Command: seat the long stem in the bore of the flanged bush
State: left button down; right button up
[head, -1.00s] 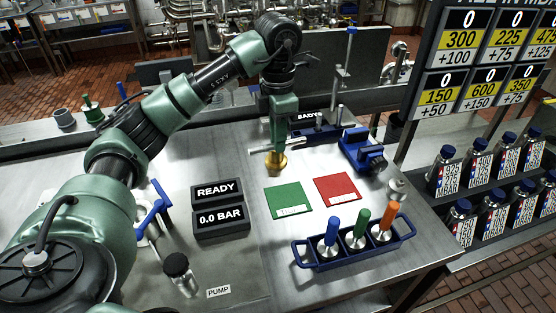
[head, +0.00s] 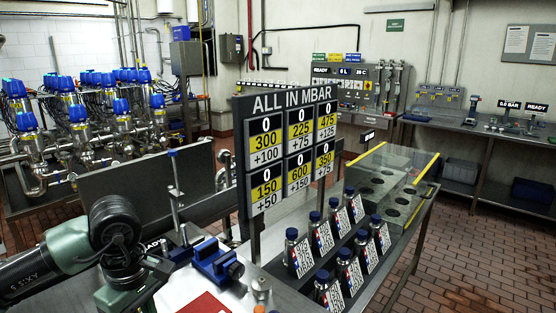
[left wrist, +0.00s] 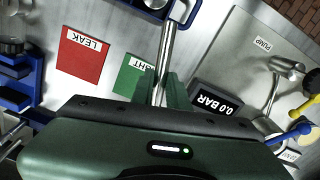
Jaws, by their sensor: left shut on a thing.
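My left gripper (left wrist: 167,92) shows in the left wrist view with its green fingers shut around a bare steel rod (left wrist: 167,50). The rod looks like the long stem and reaches from between the fingers toward the top of the picture. Its other end is hidden behind the gripper body. In the head view only my left arm shows at the lower left; its fingertips and the rod are out of the picture. I cannot make out the flanged bush in either current view. My right gripper is not in view.
A blue vise (head: 216,262) stands on the bench. The wrist view shows a red LEAK mat (left wrist: 82,58), a green mat (left wrist: 130,76), the 0.0 BAR display (left wrist: 216,102) and part of a blue tray (left wrist: 150,12). Labelled bottles (head: 300,255) stand right of the bench.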

pick_arm(q)
jog(key=s+d+f+m, duration=0.5)
jog(key=s+m, duration=0.4)
jog(key=m, duration=0.4)
jog(key=w+a+r+n, duration=0.1)
jog(key=w+n, duration=0.2)
jog(key=n, duration=0.1)
jog(key=w+a+r+n, duration=0.2)
jog(key=w+n, duration=0.1)
jog(key=n, duration=0.1)
jog(key=w+a+r+n, duration=0.2)
jog(key=w+n, duration=0.1)
jog(key=n, duration=0.1)
jog(key=w+a+r+n, duration=0.6)
jog(key=a+n, duration=0.2)
jog(key=n, duration=0.8)
jog(key=shift+n, duration=0.4)
jog(key=shift+s, duration=0.1)
